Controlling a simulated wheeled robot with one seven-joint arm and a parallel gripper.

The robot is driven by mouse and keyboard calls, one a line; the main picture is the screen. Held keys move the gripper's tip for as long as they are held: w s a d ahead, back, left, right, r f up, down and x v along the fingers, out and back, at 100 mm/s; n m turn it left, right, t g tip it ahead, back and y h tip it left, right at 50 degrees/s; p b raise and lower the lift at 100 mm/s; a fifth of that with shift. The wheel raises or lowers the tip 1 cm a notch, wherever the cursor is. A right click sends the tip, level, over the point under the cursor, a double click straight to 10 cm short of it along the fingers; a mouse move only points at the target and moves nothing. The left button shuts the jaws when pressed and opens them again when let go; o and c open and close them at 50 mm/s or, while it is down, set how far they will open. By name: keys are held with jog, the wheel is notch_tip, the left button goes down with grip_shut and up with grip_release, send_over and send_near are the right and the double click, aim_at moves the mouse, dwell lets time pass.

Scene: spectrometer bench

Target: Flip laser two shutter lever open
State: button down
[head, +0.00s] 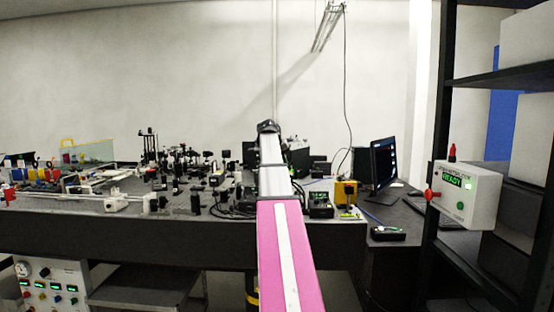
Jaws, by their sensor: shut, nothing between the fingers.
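I cannot make out laser two or its shutter lever for certain among the small dark parts on the optical bench (110,232). Many dark optical mounts (196,203) stand on the bench's left and middle. My arm rises from the bottom centre, pink then white, and reaches over the bench; it hides part of the bench behind it. The far visible end of the arm is a dark joint, and my gripper's fingers do not show.
A white box (480,196) with a green-lit display, a red knob and a green button is at the black shelf rack (447,100) on the right. A monitor (383,163) and a yellow box (346,193) stand right of my arm. A control panel (50,287) is below left.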

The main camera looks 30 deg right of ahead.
jog(key=shift+s+d, duration=0.1)
jog(key=shift+d, duration=0.2)
jog(key=shift+s+d, duration=0.1)
jog(key=shift+d+r+y, duration=0.1)
jog(key=shift+y, duration=0.3)
jog(key=shift+s+d+t, duration=0.1)
jog(key=shift+d+t, duration=0.05)
jog(key=shift+t, duration=0.15)
jog(key=d+y, duration=0.1)
jog(key=s+d+m+t+y, duration=0.1)
jog(key=y, duration=0.1)
jog(key=shift+s+r, duration=0.15)
jog(key=shift+r, duration=0.05)
jog(key=shift+s+d+f+m+t+y, duration=0.15)
jog(key=shift+s+d+m+t+y, duration=0.25)
jog(key=shift+d+t+y, duration=0.45)
jog(key=t+y, duration=0.1)
jog(key=s+d+f+t+y, duration=0.1)
jog(key=y, duration=0.1)
jog(key=shift+d+m, duration=0.2)
jog(key=shift+m, duration=0.1)
jog(key=shift+a, duration=0.15)
